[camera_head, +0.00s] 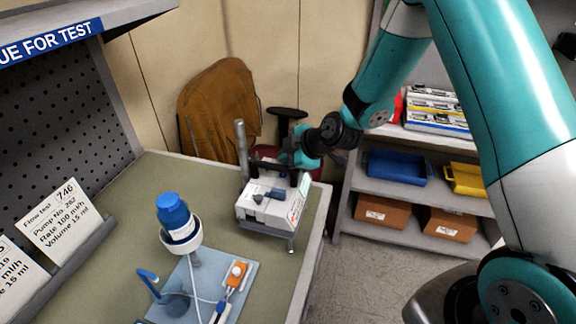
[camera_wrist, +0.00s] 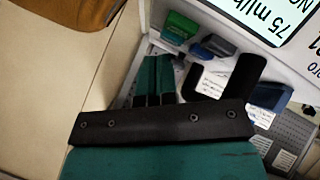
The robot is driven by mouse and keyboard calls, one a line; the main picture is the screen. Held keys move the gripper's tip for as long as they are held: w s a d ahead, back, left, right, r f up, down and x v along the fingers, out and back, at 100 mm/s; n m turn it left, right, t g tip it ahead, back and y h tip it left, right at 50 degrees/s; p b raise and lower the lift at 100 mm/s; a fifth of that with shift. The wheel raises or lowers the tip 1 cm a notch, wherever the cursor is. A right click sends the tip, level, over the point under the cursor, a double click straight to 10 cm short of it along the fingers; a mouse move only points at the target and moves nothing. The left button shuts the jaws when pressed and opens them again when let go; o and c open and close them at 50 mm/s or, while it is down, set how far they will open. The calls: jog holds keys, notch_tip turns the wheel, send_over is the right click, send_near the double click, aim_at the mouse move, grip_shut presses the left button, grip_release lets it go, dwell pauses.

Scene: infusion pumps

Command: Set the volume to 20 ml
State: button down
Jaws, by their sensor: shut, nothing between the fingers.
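The infusion pump (camera_head: 262,212) is a white box clamped to a pole near the right edge of the bench, its screen side facing right. In the wrist view its display (camera_wrist: 262,15), partly cut off, reads "75 ml/h". My gripper (camera_head: 298,160) is above and behind the pump in the head view. In the wrist view my gripper (camera_wrist: 157,62) is shut and empty, its teal fingers just below the green key; I cannot tell whether they touch anything.
Cards (camera_head: 62,215) stand on a ledge at left; one reads "Volume 15 ml". A blue-capped bottle (camera_head: 177,218) and a blue tray (camera_head: 188,277) with tubing are on the bench (camera_head: 120,215). A shelf (camera_head: 385,185) with bins stands right; a brown coat (camera_head: 220,105) hangs behind.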

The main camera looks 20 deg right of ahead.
jog(key=shift+s+f+g, duration=0.15)
jog(key=shift+s+f, duration=0.05)
jog(key=shift+f, duration=0.3)
jog(key=shift+s+f+g, duration=0.15)
jog(key=shift+s+f, duration=0.05)
jog(key=shift+f, duration=0.25)
jog(key=shift+w+r, duration=0.1)
jog(key=shift+r, duration=0.3)
jog(key=shift+w+a+r+p, duration=0.1)
jog(key=shift+w+r+p, duration=0.15)
jog(key=shift+r+p, duration=0.3)
jog(key=shift+w+r+p, duration=0.1)
jog(key=shift+r+p, duration=0.7)
jog(key=shift+r, duration=1.3)
